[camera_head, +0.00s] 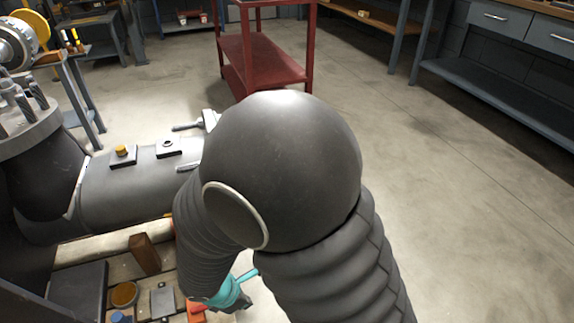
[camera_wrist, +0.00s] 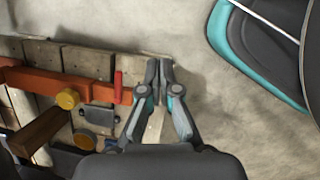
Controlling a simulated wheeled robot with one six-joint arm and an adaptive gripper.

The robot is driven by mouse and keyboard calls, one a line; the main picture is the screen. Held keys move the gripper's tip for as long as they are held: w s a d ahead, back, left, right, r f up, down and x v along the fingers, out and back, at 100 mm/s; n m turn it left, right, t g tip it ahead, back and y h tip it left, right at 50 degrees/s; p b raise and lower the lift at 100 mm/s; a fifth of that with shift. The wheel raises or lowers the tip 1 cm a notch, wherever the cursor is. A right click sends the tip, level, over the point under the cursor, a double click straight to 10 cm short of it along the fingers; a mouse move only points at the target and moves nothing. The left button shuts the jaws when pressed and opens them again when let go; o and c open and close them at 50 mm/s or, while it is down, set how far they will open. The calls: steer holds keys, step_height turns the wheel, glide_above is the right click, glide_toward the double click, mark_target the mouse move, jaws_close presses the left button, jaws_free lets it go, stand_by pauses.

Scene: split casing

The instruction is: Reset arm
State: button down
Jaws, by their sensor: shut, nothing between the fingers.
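My arm's dark ribbed links and round joint fill the middle of the head view. My gripper shows only in part there, as a teal and grey shape low in the middle beside the wooden pallet (camera_head: 95,270). In the wrist view my gripper (camera_wrist: 158,65) is shut, its two grey fingertips together with nothing between them. The fingertips are over the edge where the wooden pallet (camera_wrist: 85,62) meets the bare concrete floor. A grey cylindrical casing (camera_head: 125,185) lies at the left in the head view, partly hidden by my arm.
A red cart (camera_head: 262,60) stands behind my arm. A grey workbench (camera_head: 500,75) is at the right. The concrete floor (camera_head: 470,200) there is clear.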

steer(key=s+d+r+m+t+y, duration=0.2)
steer(key=d+r+m+t, duration=0.1)
steer(key=d+r+m, duration=2.1)
step_height(320, 180, up, 6)
steer(key=shift+d+f+y+p, duration=0.1)
steer(key=shift+d+y+p, duration=0.25)
steer(key=shift+d, duration=0.7)
